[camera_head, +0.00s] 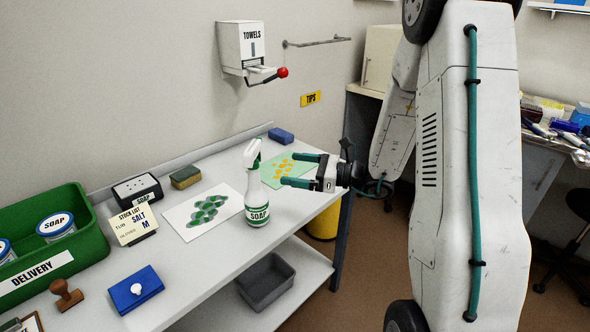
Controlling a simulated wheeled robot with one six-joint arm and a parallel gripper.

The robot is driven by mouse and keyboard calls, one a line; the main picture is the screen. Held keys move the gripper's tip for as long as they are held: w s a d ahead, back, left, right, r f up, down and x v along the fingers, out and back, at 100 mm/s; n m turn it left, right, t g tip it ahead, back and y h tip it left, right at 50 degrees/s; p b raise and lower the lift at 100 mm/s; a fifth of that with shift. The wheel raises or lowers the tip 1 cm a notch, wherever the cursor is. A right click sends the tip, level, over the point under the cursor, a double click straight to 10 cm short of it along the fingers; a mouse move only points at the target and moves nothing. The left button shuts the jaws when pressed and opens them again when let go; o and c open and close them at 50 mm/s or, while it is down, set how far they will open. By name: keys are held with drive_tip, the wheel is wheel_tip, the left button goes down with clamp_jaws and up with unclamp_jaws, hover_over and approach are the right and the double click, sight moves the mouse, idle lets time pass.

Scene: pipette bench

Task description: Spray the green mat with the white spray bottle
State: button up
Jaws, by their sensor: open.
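The white spray bottle (258,205) stands upright on the bench, with a green trigger part and a green-and-white SOAP label. The light green mat (302,171), spotted with yellow-orange marks, lies behind it to the right. The bottle and my gripper hide parts of the mat. My gripper (289,169) is open and empty, its two teal fingers pointing left towards the bottle. In the picture the fingers overlap the mat, and their tips end just right of the bottle, apart from it.
A white sheet with green blotches (179,220) lies left of the bottle. A green delivery crate (88,240), card (134,224), brown-green sponge (185,177), blue block (281,135), blue pad (123,294) and stamp (66,296) are on the bench. A towel dispenser (240,48) hangs above.

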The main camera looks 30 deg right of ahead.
drive_tip(key=shift+x, duration=5.15)
drive_tip(key=c, duration=1.7)
drive_tip(key=o, duration=1.7)
